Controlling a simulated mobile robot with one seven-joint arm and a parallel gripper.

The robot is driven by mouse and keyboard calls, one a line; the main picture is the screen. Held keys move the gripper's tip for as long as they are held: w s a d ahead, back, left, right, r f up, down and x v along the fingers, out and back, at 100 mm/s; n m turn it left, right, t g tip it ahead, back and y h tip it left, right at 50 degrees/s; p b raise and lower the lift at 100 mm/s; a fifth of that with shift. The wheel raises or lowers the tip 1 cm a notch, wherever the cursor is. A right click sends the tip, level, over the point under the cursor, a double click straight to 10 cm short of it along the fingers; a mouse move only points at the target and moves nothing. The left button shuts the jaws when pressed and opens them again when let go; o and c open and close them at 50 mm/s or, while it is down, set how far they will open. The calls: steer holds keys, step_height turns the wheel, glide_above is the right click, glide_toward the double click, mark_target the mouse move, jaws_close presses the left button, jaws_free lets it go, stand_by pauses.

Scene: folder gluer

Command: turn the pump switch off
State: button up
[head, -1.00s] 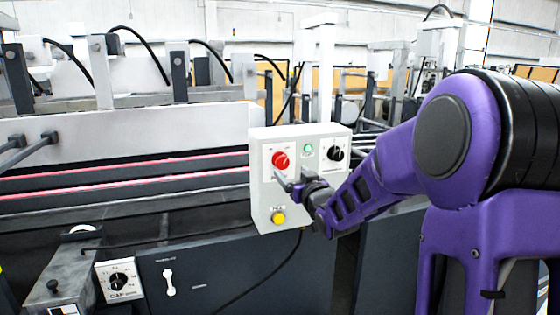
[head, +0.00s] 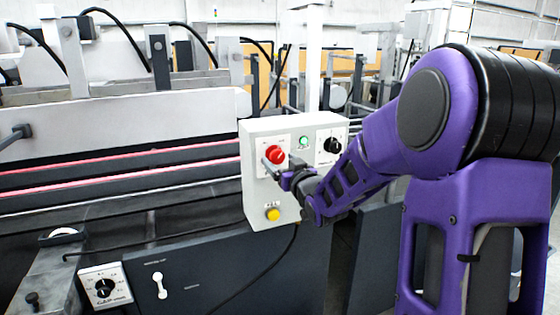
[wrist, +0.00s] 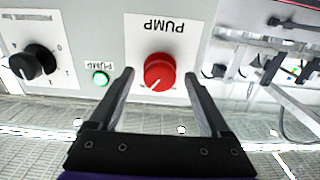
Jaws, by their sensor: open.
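The pump switch is a round red knob (wrist: 159,72) with a white mark, on a white plate labelled PUMP, upside down in the wrist view. In the head view the red knob (head: 275,155) is on the upper left of the grey control box (head: 258,200). My gripper (wrist: 160,78) is open, its two fingers on either side of the knob in the picture. I cannot tell whether they touch it. A green lamp (wrist: 100,78) labelled PUMP is lit beside the knob; it also shows in the head view (head: 304,143).
A black rotary knob (head: 333,145) is to the right of the lamp on the same box. A yellow button (head: 273,214) is below. Another black dial (head: 104,287) and a white handle (head: 160,285) are on the dark machine panel at lower left.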

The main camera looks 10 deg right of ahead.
jaws_close()
steer(key=shift+f+n+b, duration=0.1)
steer(key=shift+n+b, duration=0.2)
steer(key=shift+b, duration=0.25)
steer(key=n+b, duration=0.1)
steer(key=b, duration=0.2)
steer(key=shift+f+n, duration=0.15)
steer(key=shift+n, duration=0.25)
steer(key=n+b, duration=0.2)
steer(key=shift+n, duration=0.3)
steer(key=n, duration=0.1)
steer(key=n+b, duration=0.1)
steer(key=n, duration=0.1)
steer(key=shift+r+n, duration=0.3)
steer(key=shift+r, duration=0.05)
steer(key=n, duration=0.5)
steer(key=shift+d+n, duration=0.1)
steer(key=shift+n, duration=0.2)
